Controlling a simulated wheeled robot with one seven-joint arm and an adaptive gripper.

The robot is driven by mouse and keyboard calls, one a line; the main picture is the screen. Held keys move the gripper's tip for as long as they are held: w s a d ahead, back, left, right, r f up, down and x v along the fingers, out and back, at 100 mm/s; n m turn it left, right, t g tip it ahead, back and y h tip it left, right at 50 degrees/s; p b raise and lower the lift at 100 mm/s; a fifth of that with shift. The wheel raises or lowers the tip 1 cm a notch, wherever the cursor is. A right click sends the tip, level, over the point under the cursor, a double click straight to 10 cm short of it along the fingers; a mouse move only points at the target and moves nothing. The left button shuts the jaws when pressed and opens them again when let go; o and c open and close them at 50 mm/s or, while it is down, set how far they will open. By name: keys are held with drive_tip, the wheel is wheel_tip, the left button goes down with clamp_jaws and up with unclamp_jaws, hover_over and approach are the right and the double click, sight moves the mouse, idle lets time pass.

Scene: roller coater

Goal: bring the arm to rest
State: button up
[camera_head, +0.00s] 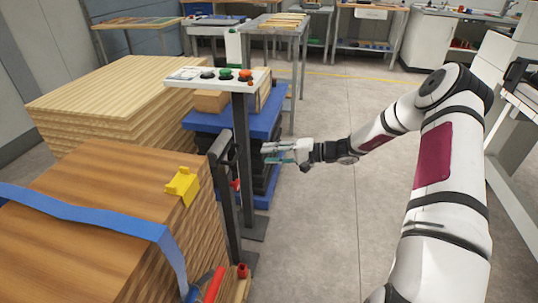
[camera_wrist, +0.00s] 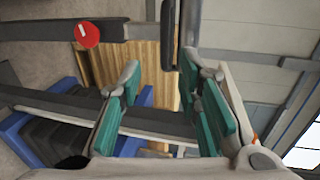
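My arm (camera_head: 446,200) reaches in from the right in the head view. My gripper (camera_head: 276,152) is at its end, pointing left, close to the right side of the blue lift table and the black control post. The wrist view shows my gripper (camera_wrist: 163,95) with its two teal-padded fingers apart and nothing held between them. Behind the fingers in that view are dark bars, a red round knob (camera_wrist: 87,35) and wooden boards (camera_wrist: 150,62).
A control panel (camera_head: 218,77) with buttons stands on a post (camera_head: 243,165). Left are stacked boards (camera_head: 105,95) and a wooden stack (camera_head: 90,225) with a yellow clamp (camera_head: 183,186) and blue strap (camera_head: 85,213). The blue lift table (camera_head: 232,122) stands behind. Open floor (camera_head: 320,225) lies below my forearm.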

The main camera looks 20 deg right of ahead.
drive_tip(key=s+a+r+n+g+h, duration=0.3)
drive_tip(key=s+a+r+g, duration=0.2)
drive_tip(key=s+a+r, duration=0.4)
drive_tip(key=s+a+r+n+g+h, duration=0.2)
drive_tip(key=s+a+r+n+g, duration=0.25)
drive_tip(key=s+r, duration=0.5)
drive_tip(key=s+d+r+t+h, duration=0.15)
drive_tip(key=s+h, duration=0.25)
drive_tip(key=s, duration=1)
drive_tip(key=s+d+r+h, duration=0.2)
drive_tip(key=s+r+h, duration=0.15)
drive_tip(key=s, duration=1.05)
wheel_tip(320, 180, up, 15)
drive_tip(key=t+p, duration=0.3)
drive_tip(key=p, duration=1.1)
drive_tip(key=shift+w, duration=0.3)
